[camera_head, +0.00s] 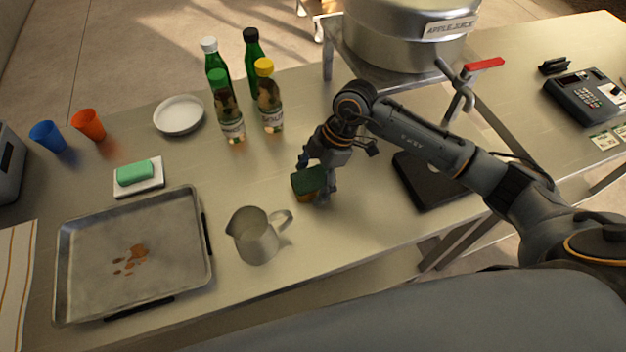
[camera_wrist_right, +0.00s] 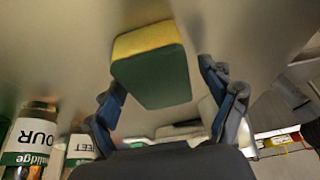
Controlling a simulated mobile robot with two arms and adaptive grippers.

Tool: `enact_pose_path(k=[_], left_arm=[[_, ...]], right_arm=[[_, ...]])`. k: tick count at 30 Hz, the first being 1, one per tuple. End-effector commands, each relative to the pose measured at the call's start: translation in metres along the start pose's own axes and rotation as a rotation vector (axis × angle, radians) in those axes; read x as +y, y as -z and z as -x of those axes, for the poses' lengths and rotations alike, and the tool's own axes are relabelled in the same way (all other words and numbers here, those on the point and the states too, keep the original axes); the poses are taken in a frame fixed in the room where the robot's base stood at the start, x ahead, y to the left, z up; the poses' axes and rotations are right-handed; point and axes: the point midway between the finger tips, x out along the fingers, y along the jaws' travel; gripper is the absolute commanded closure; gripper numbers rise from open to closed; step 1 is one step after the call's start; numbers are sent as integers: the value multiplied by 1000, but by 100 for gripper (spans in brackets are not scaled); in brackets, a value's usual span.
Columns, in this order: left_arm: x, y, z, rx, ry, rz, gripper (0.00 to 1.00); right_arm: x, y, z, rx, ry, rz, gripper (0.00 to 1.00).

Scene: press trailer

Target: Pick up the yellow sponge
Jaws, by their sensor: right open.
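The yellow sponge (camera_head: 307,183) has a dark green scouring face and lies on the table, right of the metal pitcher's upper side. In the right wrist view the sponge (camera_wrist_right: 150,70) shows its yellow edge and green face, ahead of and between the spread fingers. My right gripper (camera_head: 317,178) is open, with its fingers around the sponge's place; a gap shows on both sides of it in the wrist view (camera_wrist_right: 165,100). Whether any finger touches it I cannot tell. My left gripper is not in view.
A metal pitcher (camera_head: 256,238) stands close to the sponge, lower left. Several bottles (camera_head: 228,108) stand behind it. A baking tray (camera_head: 90,255) and a green sponge (camera_head: 135,173) on a white dish lie left. A black pad (camera_head: 430,185) lies right.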

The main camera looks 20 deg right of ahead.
Motion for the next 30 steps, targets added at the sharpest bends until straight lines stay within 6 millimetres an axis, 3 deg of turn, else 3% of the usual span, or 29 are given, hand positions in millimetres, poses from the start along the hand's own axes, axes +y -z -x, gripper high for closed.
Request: enact_pose_path(k=[9, 15, 30], left_arm=[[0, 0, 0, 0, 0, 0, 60], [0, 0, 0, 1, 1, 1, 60], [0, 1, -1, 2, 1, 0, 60]], right_arm=[[0, 0, -1, 0, 0, 0, 19], [0, 0, -1, 1, 0, 0, 55], [0, 2, 4, 2, -1, 1, 56]])
